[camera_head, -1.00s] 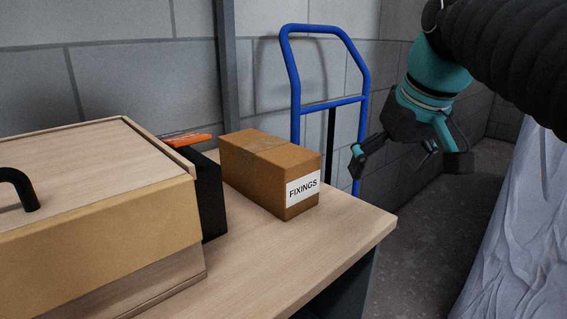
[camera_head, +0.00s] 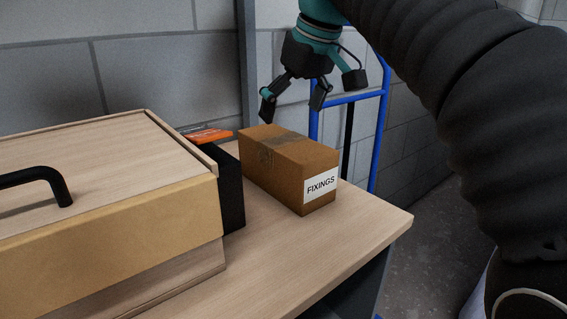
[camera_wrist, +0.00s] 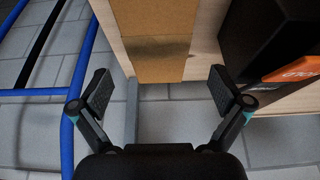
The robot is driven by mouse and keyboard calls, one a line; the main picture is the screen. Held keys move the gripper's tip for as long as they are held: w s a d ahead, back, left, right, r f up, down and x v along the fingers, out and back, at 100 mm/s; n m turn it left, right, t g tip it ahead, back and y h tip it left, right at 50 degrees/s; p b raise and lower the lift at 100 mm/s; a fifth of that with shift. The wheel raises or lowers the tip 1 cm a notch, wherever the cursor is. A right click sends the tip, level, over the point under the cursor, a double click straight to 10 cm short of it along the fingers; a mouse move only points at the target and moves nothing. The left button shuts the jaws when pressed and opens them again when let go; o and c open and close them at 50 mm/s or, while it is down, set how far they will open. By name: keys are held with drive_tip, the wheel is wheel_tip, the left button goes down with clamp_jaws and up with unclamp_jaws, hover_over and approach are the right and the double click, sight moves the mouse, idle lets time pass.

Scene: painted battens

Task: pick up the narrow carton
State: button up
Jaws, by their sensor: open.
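The narrow carton (camera_head: 283,168) is a brown cardboard box with tape across its top and a white FIXINGS label on its end. It lies on the wooden worktop in the head view. My gripper (camera_head: 290,106) is open and empty, above the carton's far end and apart from it. In the wrist view the carton (camera_wrist: 158,28) shows at the top, with its tape strip, between and beyond the open fingers of my gripper (camera_wrist: 163,95). The carton's underside and far end are hidden.
A black box (camera_head: 231,190) with an orange item (camera_head: 208,136) stands close left of the carton. A large wooden case (camera_head: 90,215) with a black handle fills the left. A blue hand truck (camera_head: 381,125) stands behind, by the block wall. Worktop (camera_head: 372,222) right of the carton is clear.

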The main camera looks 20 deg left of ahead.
sight(284, 139)
drive_tip(key=x, duration=1)
drive_tip(key=shift+w+d, duration=0.1)
drive_tip(key=shift+w, duration=0.1)
drive_tip(key=shift+r, duration=0.15)
drive_tip(key=c, duration=1.5)
